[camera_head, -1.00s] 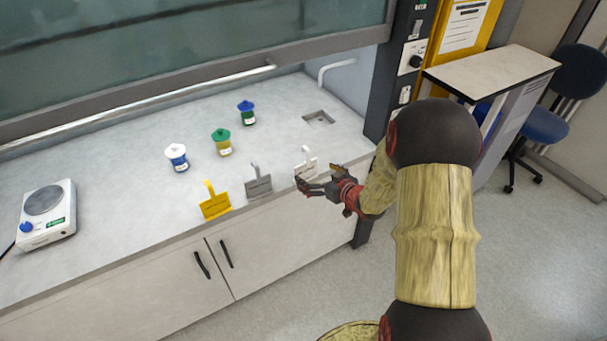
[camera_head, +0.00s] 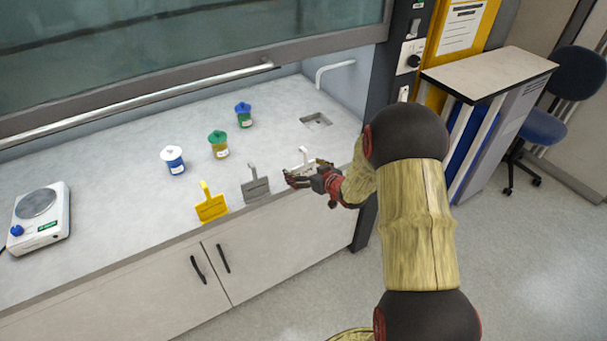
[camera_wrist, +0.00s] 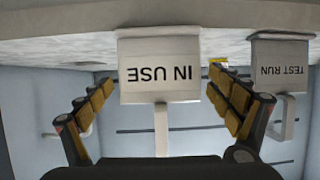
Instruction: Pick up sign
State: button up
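A white sign with a handle (camera_head: 303,156) stands near the front edge of the bench, partly hidden by my gripper (camera_head: 300,177). In the wrist view the white sign (camera_wrist: 160,72) reads "IN USE" upside down, with its handle pointing down the picture toward my palm. My gripper (camera_wrist: 160,92) is open, its two fingers apart on either side of the sign with visible gaps. A grey "TEST RUN" sign (camera_wrist: 279,62) is to the right in the wrist view; it stands left of the white one in the head view (camera_head: 255,188). A yellow sign (camera_head: 211,207) stands further left.
Small jars with white (camera_head: 173,160), green (camera_head: 219,146) and blue (camera_head: 243,116) lids stand behind the signs. A hotplate (camera_head: 40,218) is at the far left. A raised sash (camera_head: 180,90) overhangs the bench. A side cart (camera_head: 488,72) is at the right.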

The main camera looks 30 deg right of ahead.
aim_at(307, 162)
jog(key=c, duration=1.2)
jog(key=shift+r, duration=0.1)
jog(key=shift+r+p, duration=0.3)
jog(key=shift+r, duration=0.2)
notch_tip(307, 162, up, 3)
jog(key=shift+f+p, duration=0.2)
jog(key=shift+p, duration=0.45)
jog(key=d+r+p+v, duration=0.1)
jog(key=p+v, duration=0.1)
jog(key=v, duration=0.6)
jog(key=w+d+r+p+v, duration=0.1)
jog(key=r+p+v, duration=0.1)
jog(key=v, duration=0.6)
jog(key=shift+p, duration=0.4)
